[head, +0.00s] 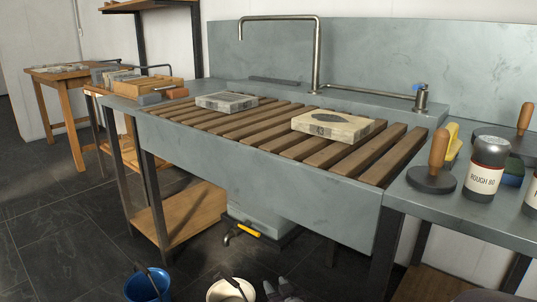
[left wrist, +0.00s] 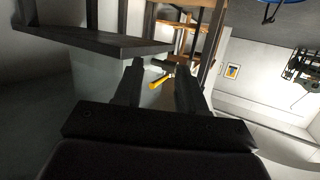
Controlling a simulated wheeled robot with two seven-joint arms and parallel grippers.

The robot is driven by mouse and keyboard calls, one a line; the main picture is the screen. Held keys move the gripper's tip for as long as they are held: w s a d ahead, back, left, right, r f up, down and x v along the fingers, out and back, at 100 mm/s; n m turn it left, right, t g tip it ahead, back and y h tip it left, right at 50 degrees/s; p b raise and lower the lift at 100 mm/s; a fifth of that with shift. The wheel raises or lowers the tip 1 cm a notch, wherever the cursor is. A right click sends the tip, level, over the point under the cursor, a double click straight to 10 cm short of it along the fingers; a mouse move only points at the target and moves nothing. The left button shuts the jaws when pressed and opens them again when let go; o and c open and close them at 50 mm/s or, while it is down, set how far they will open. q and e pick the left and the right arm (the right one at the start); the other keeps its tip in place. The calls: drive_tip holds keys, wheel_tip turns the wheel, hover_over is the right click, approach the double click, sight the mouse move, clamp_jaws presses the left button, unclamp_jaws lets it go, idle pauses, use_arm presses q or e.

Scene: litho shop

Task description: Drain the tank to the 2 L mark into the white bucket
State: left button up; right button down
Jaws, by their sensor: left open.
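The grey tank (head: 262,218) sits under the stone sink; its level marks and liquid cannot be made out. A brass tap (head: 231,236) with a yellow lever (head: 249,230) is at its lower front. No stream shows from the spout. The white bucket (head: 231,290) is on the floor in front, cut by the bottom edge. My left gripper (head: 280,290) is low at the bottom edge, right of the white bucket. In the left wrist view its fingers (left wrist: 158,85) are apart and empty, with the yellow lever (left wrist: 160,82) beyond and between them. My right gripper is not in view.
A blue bucket (head: 147,286) stands left of the white one. The sink's front wall (head: 250,178) overhangs the tap. A wooden shelf (head: 190,215) is left of the tank. Weighted grinders and shaker jars (head: 486,170) stand on the right counter. Dark floor at left is clear.

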use_arm(q)
drive_tip(key=s+a+r+m+g+h+p, duration=0.2)
drive_tip(key=s+g+h, duration=0.25)
drive_tip(key=s, duration=0.35)
drive_tip(key=s+a+r+m+g+h+p, duration=0.1)
drive_tip(key=s+m+g+h+p, duration=0.15)
drive_tip(key=s+g, duration=0.4)
drive_tip(key=s+a+r+g+y+p, duration=0.1)
drive_tip(key=s+a+r+p, duration=0.1)
drive_tip(key=s+a+r, duration=0.45)
drive_tip(key=s+a+r+g+p, duration=0.1)
drive_tip(key=s+a+r+p, duration=0.2)
drive_tip(key=s, duration=0.6)
drive_tip(key=s+a+r+g+y, duration=0.1)
drive_tip(key=s+a+r, duration=0.4)
drive_tip(key=s+a, duration=0.2)
wheel_tip(320, 180, up, 40)
drive_tip(key=a+t+p, duration=0.1)
drive_tip(key=p, duration=3.7)
drive_tip(key=shift+w, duration=0.45)
